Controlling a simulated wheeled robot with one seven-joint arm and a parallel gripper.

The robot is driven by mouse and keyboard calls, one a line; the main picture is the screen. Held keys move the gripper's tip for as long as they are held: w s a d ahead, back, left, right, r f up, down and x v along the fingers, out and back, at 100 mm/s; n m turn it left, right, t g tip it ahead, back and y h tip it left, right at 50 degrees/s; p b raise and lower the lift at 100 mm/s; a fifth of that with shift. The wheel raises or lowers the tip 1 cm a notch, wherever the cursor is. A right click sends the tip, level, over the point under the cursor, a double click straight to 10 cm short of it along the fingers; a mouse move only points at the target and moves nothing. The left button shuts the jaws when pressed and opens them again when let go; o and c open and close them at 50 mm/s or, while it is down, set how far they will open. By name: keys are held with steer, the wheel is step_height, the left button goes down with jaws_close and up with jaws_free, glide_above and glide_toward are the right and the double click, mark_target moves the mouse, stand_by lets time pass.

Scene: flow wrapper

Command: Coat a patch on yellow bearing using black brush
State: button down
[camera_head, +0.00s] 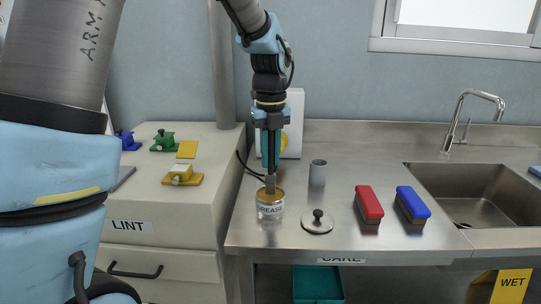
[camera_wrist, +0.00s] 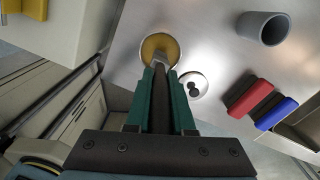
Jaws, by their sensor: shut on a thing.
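My gripper (camera_head: 271,165) points straight down over the steel counter and is shut on the black brush (camera_head: 270,184). The brush's lower end is in the mouth of the glass grease jar (camera_head: 270,212), so its bristles are hidden. In the wrist view my gripper's teal fingers (camera_wrist: 164,78) have the dark brush handle (camera_wrist: 161,110) between them, reaching to the jar of yellow-brown grease (camera_wrist: 160,46). The yellow bearing (camera_head: 182,174) sits on the cream cabinet to the left, apart from the gripper.
The jar lid (camera_head: 317,222) lies right of the jar, with a grey cup (camera_head: 318,172) behind it. Red (camera_head: 368,203) and blue (camera_head: 412,203) blocks lie before the sink (camera_head: 475,190). Green (camera_head: 163,141) and blue (camera_head: 127,140) bearings stand behind the yellow bearing, beside a yellow pad (camera_head: 187,149).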

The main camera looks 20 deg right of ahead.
mark_target(270, 174)
steer(key=shift+f, duration=0.5)
stand_by(1.5)
steer(key=shift+r, duration=0.15)
step_height(270, 174, up, 7)
steer(key=p, duration=0.6)
stand_by(0.6)
